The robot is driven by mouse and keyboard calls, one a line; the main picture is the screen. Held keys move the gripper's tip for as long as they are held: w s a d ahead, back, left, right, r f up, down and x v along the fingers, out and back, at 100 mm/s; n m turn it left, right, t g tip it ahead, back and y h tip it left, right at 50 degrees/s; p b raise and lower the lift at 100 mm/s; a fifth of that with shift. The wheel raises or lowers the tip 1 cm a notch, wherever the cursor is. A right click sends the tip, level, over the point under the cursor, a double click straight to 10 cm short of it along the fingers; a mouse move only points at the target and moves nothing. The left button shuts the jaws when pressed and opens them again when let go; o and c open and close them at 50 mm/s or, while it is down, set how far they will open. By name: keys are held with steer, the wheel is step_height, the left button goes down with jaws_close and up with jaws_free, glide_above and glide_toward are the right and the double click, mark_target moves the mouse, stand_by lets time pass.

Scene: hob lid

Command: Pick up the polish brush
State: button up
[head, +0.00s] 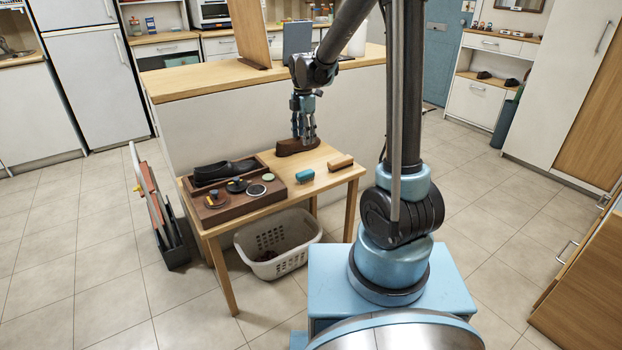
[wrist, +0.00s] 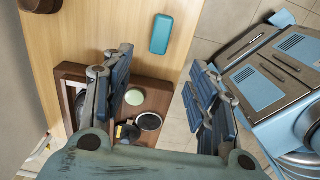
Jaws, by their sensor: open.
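My gripper (head: 304,140) points down over the back of the small wooden table (head: 325,158), and its two fingers stand apart with nothing between them in the wrist view (wrist: 160,62). In the head view the fingertips overlap a dark brown object (head: 290,149); contact is unclear. A brown wooden block (head: 341,162), brush-like, lies near the table's right edge. A small dark item with a yellowish part (head: 213,195) lies in the tray and shows in the wrist view (wrist: 126,130). I cannot tell for certain which one is the polish brush.
A teal block (head: 304,175) lies on the table, also in the wrist view (wrist: 161,34). The brown tray (head: 243,209) holds a black shoe (head: 225,171) and round tins. A white basket (head: 278,244) stands below. A counter wall (head: 205,130) rises behind the table.

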mark_target(305, 172)
steer(key=f, duration=1.7)
steer(key=shift+w+d+f, duration=0.15)
steer(key=shift+d+f, duration=0.05)
steer(key=shift+f, duration=0.05)
steer(key=c, duration=1.2)
